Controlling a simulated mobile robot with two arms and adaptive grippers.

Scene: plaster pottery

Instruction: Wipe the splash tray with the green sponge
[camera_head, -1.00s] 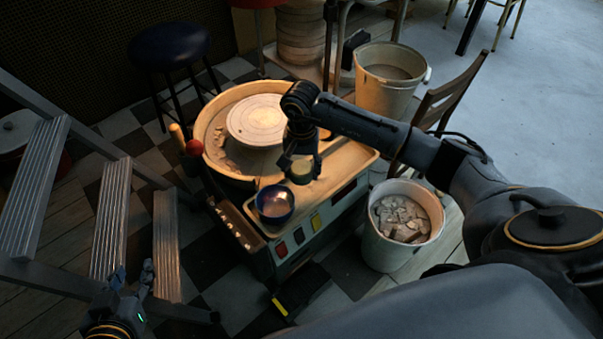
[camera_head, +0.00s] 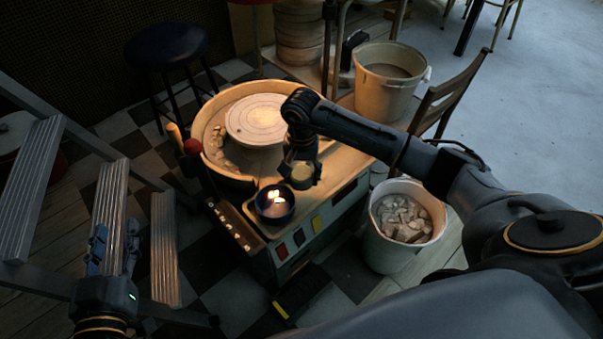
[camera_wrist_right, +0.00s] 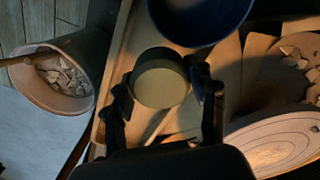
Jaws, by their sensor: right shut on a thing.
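The green sponge (camera_head: 301,176) is a short round pad, dull green in the right wrist view (camera_wrist_right: 160,82). My right gripper (camera_head: 300,172) is shut on it, with a finger at each side. It holds the sponge over the pale deck of the pottery wheel, just beside the blue bowl (camera_head: 275,203); whether the sponge touches the deck I cannot tell. The splash tray (camera_head: 214,122) is the cream basin around the round wheel head (camera_head: 256,120), with plaster scraps inside at its left. My left gripper (camera_head: 115,245) is empty at lower left, fingers apart, in front of the steps.
A bucket of plaster chunks (camera_head: 403,218) stands right of the wheel, and a larger bucket (camera_head: 388,78) behind it. A wooden chair (camera_head: 440,105) is at right, a dark stool (camera_head: 167,45) at back left. Metal steps (camera_head: 108,215) fill the left.

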